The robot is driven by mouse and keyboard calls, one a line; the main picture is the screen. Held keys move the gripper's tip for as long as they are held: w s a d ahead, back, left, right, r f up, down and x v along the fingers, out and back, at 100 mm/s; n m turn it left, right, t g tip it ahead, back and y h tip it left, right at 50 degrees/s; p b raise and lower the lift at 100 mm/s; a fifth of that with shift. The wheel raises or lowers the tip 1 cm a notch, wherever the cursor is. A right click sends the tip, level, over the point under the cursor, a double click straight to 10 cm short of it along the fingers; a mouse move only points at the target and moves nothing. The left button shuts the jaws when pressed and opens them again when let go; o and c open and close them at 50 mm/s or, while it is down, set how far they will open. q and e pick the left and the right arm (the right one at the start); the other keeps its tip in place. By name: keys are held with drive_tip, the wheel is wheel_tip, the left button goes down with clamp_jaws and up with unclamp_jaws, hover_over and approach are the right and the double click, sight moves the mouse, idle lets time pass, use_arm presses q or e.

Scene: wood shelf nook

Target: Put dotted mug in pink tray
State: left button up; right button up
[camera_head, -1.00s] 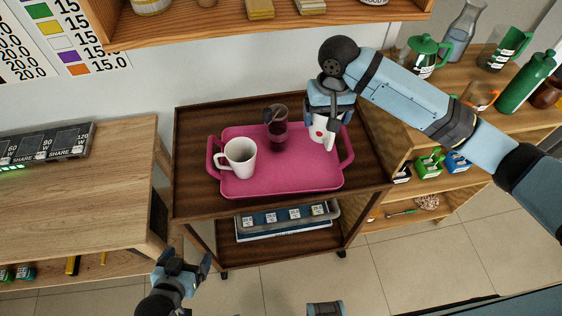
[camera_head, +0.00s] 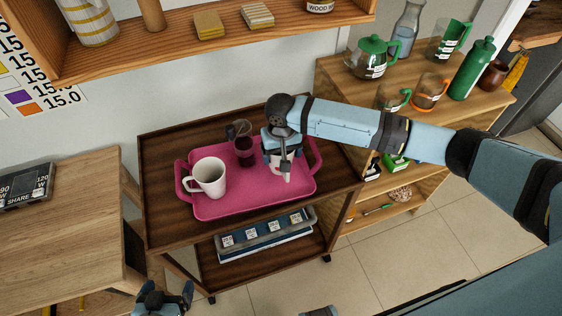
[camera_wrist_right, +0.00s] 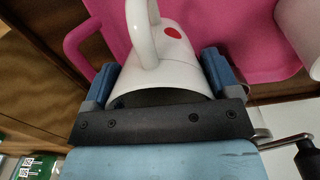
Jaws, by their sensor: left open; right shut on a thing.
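The dotted mug (camera_head: 282,171) is white, and its red dot shows in the right wrist view (camera_wrist_right: 173,33). My right gripper (camera_head: 280,156) is shut on it, with one finger on each side of the mug in the wrist view. The mug is at the right end of the pink tray (camera_head: 235,207); I cannot tell whether it touches the tray floor. The tray has a handle at each end and lies on a dark wooden cart. My left gripper (camera_head: 177,293) is open and empty, low in the head view, away from the tray.
A plain white mug (camera_head: 209,177) stands at the tray's left, and a dark glass vessel (camera_head: 243,148) stands at its back middle. The front middle of the tray is clear. A wooden shelf (camera_head: 220,45) overhangs behind. A side shelf (camera_head: 395,125) with green-lidded ware stands right.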

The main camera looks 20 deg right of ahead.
drive_tip(key=shift+f, duration=2.2)
drive_tip(key=shift+f, duration=0.15)
drive_tip(key=o, duration=1)
wheel_tip(320, 180, up, 12)
drive_tip(key=shift+r, duration=0.15)
